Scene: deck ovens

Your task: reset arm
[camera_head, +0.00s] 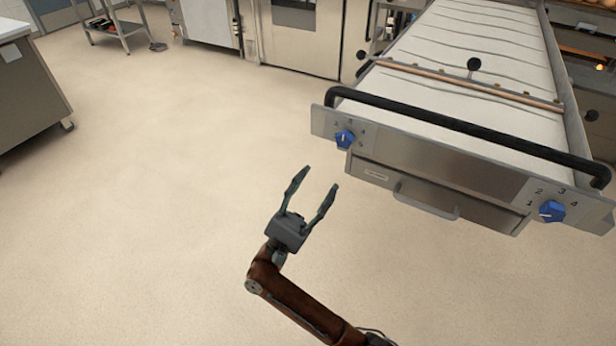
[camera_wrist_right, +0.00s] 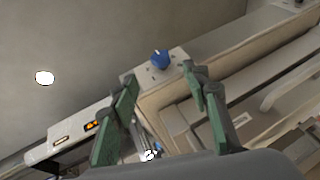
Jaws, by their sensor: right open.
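My right gripper (camera_head: 310,196) is open and empty in the head view, raised over the floor just left of the loader's front. Its two fingers point up and away, spread apart. In the right wrist view the green-padded fingers of my right gripper (camera_wrist_right: 162,110) show with nothing between them. My left gripper is not in the head view.
The steel loader (camera_head: 430,160) has a black bar handle (camera_head: 450,121) and two blue knobs, a left one (camera_head: 344,138) and a right one (camera_head: 551,211). A steel counter (camera_head: 35,95) stands at left and a cart (camera_head: 112,25) behind. The floor between is clear.

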